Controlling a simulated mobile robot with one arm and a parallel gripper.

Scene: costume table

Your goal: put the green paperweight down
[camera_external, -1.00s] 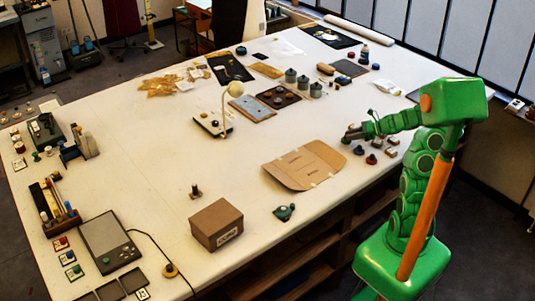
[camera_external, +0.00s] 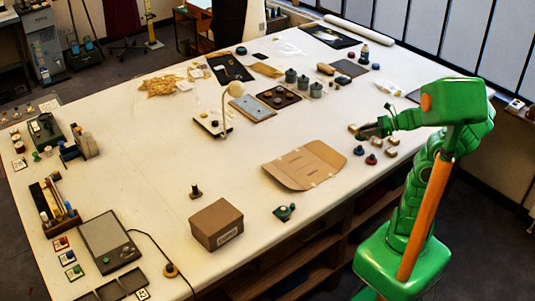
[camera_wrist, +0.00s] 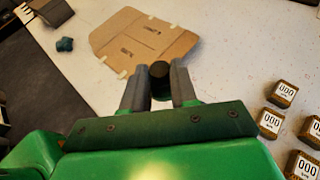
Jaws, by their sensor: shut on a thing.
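My gripper (camera_wrist: 160,80) is shut on a small, dark, round-topped piece, the green paperweight (camera_wrist: 159,70), which looks dark olive in the wrist view. In the external view my gripper (camera_external: 362,132) is by the right side of the table, beyond the flattened cardboard sheet (camera_external: 305,165). The paperweight is too small and dark there to make out clearly. I cannot tell whether its underside touches the table. In the wrist view the cardboard sheet (camera_wrist: 145,40) lies ahead and to the left of the fingers.
Small labelled blocks (camera_wrist: 270,122) stand to the right in the wrist view. A blue piece (camera_external: 359,150) and a red piece (camera_external: 371,159) stand near my gripper. A teal item (camera_external: 285,212) and a cardboard box (camera_external: 216,224) are nearer the front edge.

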